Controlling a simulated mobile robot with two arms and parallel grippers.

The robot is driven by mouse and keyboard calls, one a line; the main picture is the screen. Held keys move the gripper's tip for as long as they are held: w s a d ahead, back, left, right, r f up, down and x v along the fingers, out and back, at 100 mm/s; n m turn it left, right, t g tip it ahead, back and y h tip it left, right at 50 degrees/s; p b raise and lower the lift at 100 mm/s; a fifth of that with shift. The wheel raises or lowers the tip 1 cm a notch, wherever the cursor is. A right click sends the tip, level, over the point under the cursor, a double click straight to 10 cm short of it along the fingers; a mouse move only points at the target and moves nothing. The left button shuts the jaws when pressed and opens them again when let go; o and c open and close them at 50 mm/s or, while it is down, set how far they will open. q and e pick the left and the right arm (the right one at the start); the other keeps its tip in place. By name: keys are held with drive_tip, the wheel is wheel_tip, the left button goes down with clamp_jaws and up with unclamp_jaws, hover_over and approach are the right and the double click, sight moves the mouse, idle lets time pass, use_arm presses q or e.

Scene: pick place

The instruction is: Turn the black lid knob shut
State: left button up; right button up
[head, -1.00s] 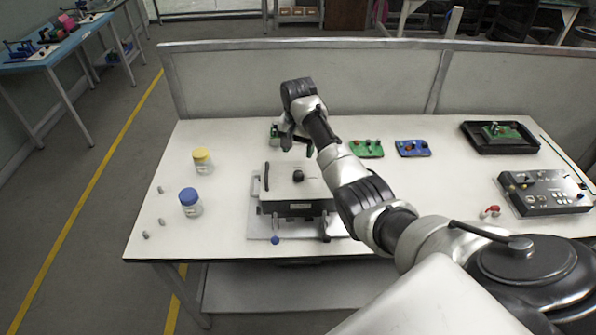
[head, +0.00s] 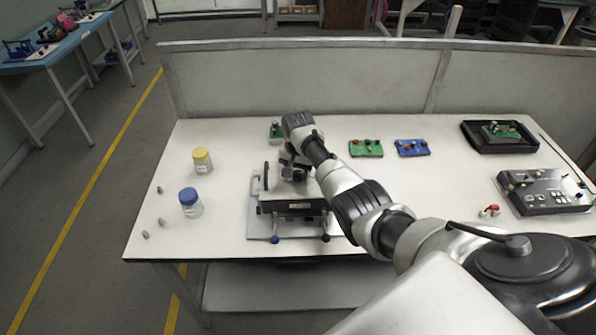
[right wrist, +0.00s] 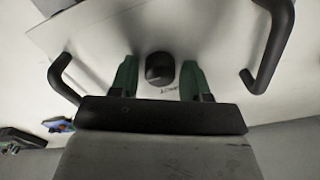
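The black lid knob (right wrist: 160,67) stands on the pale lid (right wrist: 215,35) of a box, and it shows in the right wrist view between my right gripper's two fingers. My right gripper (right wrist: 160,80) is open, with a gap on each side of the knob. In the head view my right gripper (head: 292,174) is low over the box (head: 292,205) and hides the knob. Black handles (right wrist: 270,45) rise from the lid on both sides of the gripper. My left gripper is not in view.
Two jars, yellow-lidded (head: 202,160) and blue-lidded (head: 190,202), stand on the left of the white table (head: 225,235). Green (head: 366,148) and blue (head: 412,148) boards lie behind my arm. A black tray (head: 500,137) and a control panel (head: 545,192) are at the right.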

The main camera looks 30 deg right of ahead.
drive_tip(key=c, duration=0.6)
drive_tip(key=shift+c, duration=0.2)
drive_tip(key=shift+r+n, duration=0.1)
drive_tip(key=shift+n, duration=0.3)
drive_tip(key=n+p, duration=0.1)
drive_tip(key=n, duration=0.1)
drive_tip(key=shift+n+p, duration=0.3)
drive_tip(key=shift+p, duration=0.05)
drive_tip(key=n+p, duration=0.1)
drive_tip(key=n, duration=0.2)
drive_tip(key=shift+n, duration=0.4)
drive_tip(key=n, duration=0.5)
drive_tip(key=shift+p, duration=0.3)
drive_tip(key=n, duration=0.5)
drive_tip(key=shift+n, duration=0.4)
